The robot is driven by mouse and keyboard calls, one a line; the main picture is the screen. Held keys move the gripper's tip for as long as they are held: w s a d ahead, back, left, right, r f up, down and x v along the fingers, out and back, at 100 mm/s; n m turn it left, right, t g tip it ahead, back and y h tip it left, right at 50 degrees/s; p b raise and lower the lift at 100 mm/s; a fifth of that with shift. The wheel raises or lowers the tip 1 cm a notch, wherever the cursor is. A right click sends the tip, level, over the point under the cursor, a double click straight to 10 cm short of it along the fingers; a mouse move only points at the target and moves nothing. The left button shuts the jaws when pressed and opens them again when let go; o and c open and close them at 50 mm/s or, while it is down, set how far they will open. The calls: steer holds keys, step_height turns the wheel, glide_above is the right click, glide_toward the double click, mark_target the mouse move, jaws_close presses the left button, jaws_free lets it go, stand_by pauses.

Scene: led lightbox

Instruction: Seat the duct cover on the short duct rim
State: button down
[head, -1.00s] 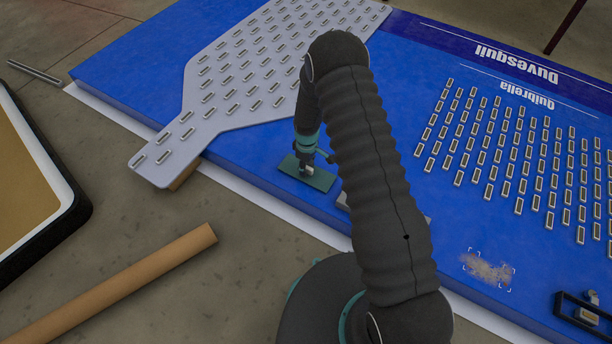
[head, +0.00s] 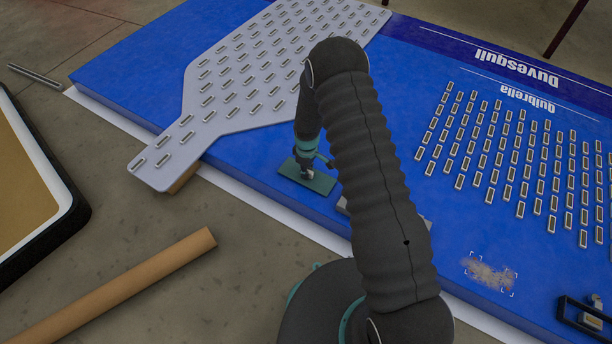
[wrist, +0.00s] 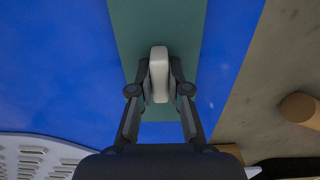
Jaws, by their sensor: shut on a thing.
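A flat dark green rectangular plate (head: 292,170), which looks like the duct cover, shows over the blue board beyond my arm. A pale, rounded, upright block (wrist: 159,70), perhaps its handle, stands over the plate in the wrist view. My gripper (wrist: 159,88) is shut on this block, with one finger on each side. The plate also runs under the fingers in the wrist view (wrist: 125,30). I cannot tell whether the plate touches the board or whether the block is fixed to it. No duct rim can be clearly made out; my arm hides part of the board.
A grey panel with rows of slots (head: 230,90) lies left on the blue board (head: 400,75). A grey piece (head: 342,203) is partly hidden behind my arm. A dusty patch (head: 488,273) and a black frame (head: 570,312) lie right. A cardboard tube (head: 120,288) lies on the floor.

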steer(key=shift+r+p, duration=0.45)
steer(key=shift+r, duration=0.65)
stand_by(0.3)
steer(key=shift+r+p, duration=0.75)
steer(key=shift+r, duration=1.15)
